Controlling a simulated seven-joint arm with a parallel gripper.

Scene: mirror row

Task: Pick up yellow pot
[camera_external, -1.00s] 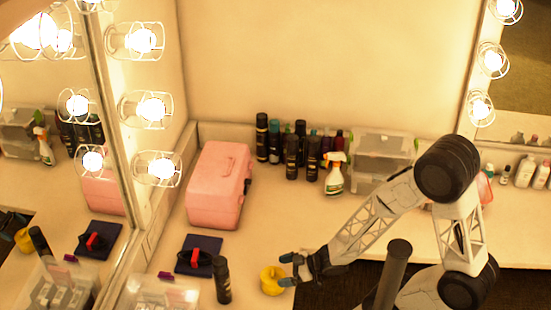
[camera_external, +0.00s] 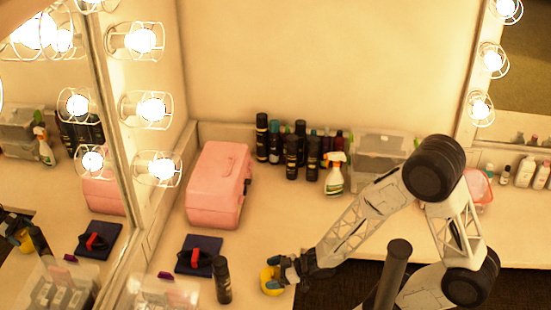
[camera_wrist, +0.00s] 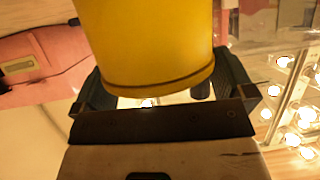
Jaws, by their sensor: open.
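The yellow pot (camera_external: 268,282) stands on the counter near its front edge, left of my arm. My gripper (camera_external: 276,272) is at the pot, with its fingers reaching around it and partly hiding it. In the wrist view the pot (camera_wrist: 150,45) fills the upper middle, between the two dark fingers of my gripper (camera_wrist: 165,85). The fingers lie one on each side of the pot and are open. I cannot tell whether either finger touches it.
A black bottle (camera_external: 222,280) stands just left of the pot. A dark blue folder (camera_external: 200,262) with a red-handled item lies behind it. A pink case (camera_external: 218,190) is farther back. Several bottles and a spray bottle (camera_external: 335,175) line the wall. A lit mirror (camera_external: 60,130) borders the left.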

